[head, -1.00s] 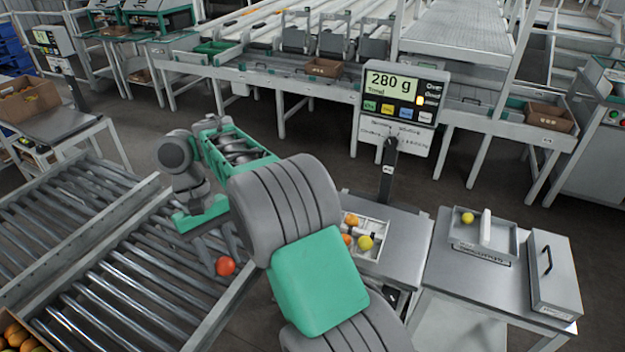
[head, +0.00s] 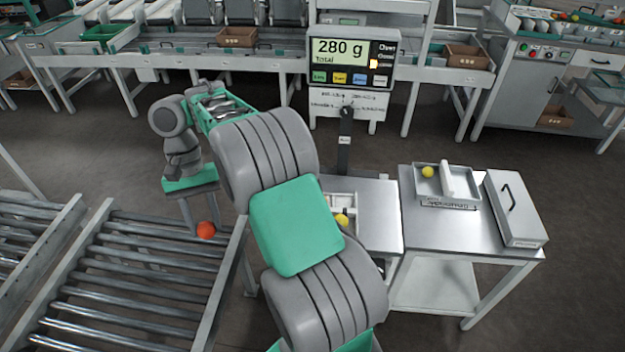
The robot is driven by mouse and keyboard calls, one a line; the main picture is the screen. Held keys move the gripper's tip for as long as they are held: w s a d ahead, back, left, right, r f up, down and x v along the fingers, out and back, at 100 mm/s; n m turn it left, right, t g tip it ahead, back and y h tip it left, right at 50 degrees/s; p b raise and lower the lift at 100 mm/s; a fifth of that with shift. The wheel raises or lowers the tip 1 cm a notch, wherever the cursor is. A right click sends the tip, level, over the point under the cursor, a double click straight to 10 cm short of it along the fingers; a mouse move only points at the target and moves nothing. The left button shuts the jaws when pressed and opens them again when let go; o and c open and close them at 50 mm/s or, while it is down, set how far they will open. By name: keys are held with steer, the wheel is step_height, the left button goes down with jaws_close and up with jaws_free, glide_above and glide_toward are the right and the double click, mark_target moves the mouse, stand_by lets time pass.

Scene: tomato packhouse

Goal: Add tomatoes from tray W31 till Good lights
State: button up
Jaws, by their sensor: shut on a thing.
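My gripper (head: 204,228) hangs at the left of my arm, shut on a red tomato (head: 205,230) above the right edge of the roller conveyor. The scale display (head: 353,52) reads 280 g Total; an amber lamp (head: 373,64) is lit beside the lowest of three small labels, which are hard to read. On the scale table, a white container (head: 342,200) is mostly hidden by my arm; a yellow tomato (head: 341,220) shows in it. A divided tray (head: 449,200) on the right table holds a yellow tomato (head: 428,172); I cannot read its label as W31.
The roller conveyor (head: 130,275) fills the lower left. The scale post (head: 345,150) stands behind the container.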

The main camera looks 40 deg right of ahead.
steer(key=w+d+f+m+t+y, duration=0.1)
steer(key=w+d+f+m+t, duration=0.25)
steer(key=d+m, duration=0.4)
steer(key=w+d+f+m+t+y, duration=0.1)
steer(key=w+d+f+m+t, duration=0.1)
steer(key=w+d+f+m, duration=0.4)
steer(key=s+d+f+m+t+h, duration=0.1)
steer(key=s+d+f+m, duration=0.15)
steer(key=d+m, duration=0.6)
steer(key=s+d+f+m+t+h, duration=0.25)
steer(key=d+m, duration=0.35)
steer(key=d, duration=0.6)
steer(key=shift+g+y, duration=0.35)
steer(key=shift+g, duration=0.05)
steer(key=b+x, duration=0.3)
steer(key=s+b+x, duration=0.1)
steer(key=b+x, duration=0.1)
steer(key=shift+w+d+f, duration=0.1)
steer(key=shift+d+f, duration=0.15)
steer(key=shift+f, duration=0.95)
steer(key=shift+f, duration=0.35)
